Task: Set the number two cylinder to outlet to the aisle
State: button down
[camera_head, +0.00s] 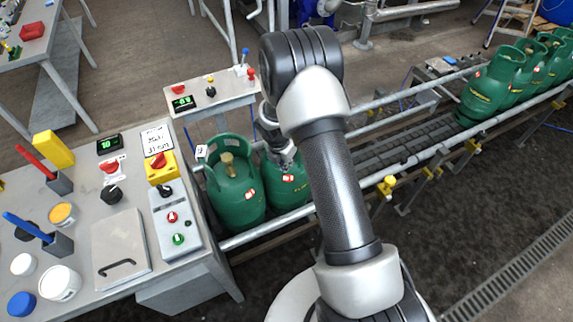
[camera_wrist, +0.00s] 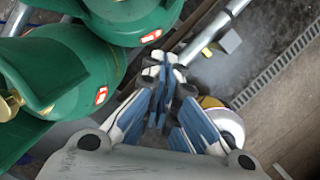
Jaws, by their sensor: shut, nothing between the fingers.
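Two green gas cylinders stand upright side by side at the near end of the conveyor in the head view. The left cylinder (camera_head: 236,202) shows its brass valve inside the collar. The right cylinder (camera_head: 287,190) has its valve hidden behind my gripper (camera_head: 284,160), which is at its top. Which one is number two I cannot tell for sure; a small white tag (camera_head: 202,151) at the left cylinder is hard to read. In the wrist view my gripper (camera_wrist: 160,75) is shut and empty, beside two green cylinders (camera_wrist: 70,65) (camera_wrist: 130,22). Contact is unclear.
The conveyor (camera_head: 400,145) has guide rails along both sides, with bare track up to several more green cylinders (camera_head: 490,88) at the far right. A control desk (camera_head: 120,260) with buttons and knobs stands at left, and a small panel (camera_head: 212,93) stands behind the near cylinders.

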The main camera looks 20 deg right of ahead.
jog(key=w+d+f+b, duration=0.2)
jog(key=d+f+b, duration=0.1)
jog(key=d+f, duration=0.1)
jog(key=shift+w+d+f, duration=0.3)
jog(key=shift+w+f, duration=0.1)
jog(key=shift+f, duration=0.5)
jog(key=shift+d, duration=0.1)
jog(key=shift+s+d+p, duration=0.1)
jog(key=shift+d+p, duration=0.2)
jog(key=shift+p, duration=0.15)
